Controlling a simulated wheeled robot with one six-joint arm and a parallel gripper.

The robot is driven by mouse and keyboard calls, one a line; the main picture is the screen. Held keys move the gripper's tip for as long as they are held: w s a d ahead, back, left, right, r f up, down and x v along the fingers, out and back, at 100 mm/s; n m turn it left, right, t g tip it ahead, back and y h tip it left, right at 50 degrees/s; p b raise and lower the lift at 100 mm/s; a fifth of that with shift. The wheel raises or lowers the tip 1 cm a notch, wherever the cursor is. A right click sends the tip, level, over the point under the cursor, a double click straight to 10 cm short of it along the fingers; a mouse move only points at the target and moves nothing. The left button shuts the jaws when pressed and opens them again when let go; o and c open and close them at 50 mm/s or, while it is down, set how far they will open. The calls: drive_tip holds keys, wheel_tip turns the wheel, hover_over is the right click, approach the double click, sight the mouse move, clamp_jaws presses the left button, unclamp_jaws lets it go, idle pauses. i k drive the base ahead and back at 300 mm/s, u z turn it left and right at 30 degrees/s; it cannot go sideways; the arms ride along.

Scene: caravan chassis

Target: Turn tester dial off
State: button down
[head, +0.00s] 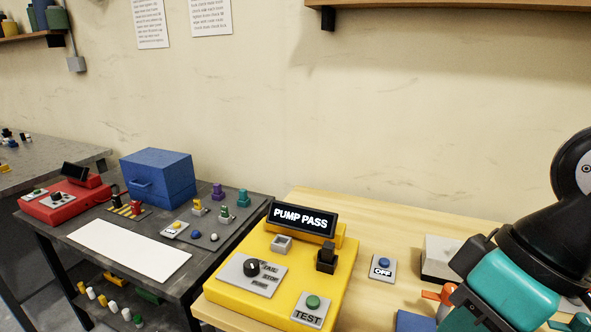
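The yellow tester (228,292) stands on the light wooden bench, and its tilted display (302,219) reads PUMP PASS. Its black dial (251,267) sits on a grey plate at the tester's left, beside a column of small labels too small to read surely. A pale mark on the dial's right side seems to face the labels. A green button (313,302) marked TEST is on the tester's front right. My arm enters at the right, clear of the dial; my gripper's fingertips do not show.
A blue button plate (382,267) marked OFF lies right of the tester. A black block (326,258) stands up on the tester's right side. A grey table at left holds a blue box (158,177), a red device (62,205) and a white sheet (130,250).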

sight(251, 267)
drive_tip(key=u, duration=0.55)
drive_tip(key=k, duration=0.6)
drive_tip(key=u, duration=0.85)
drive_tip(key=i, duration=0.85)
drive_tip(key=z, duration=0.35)
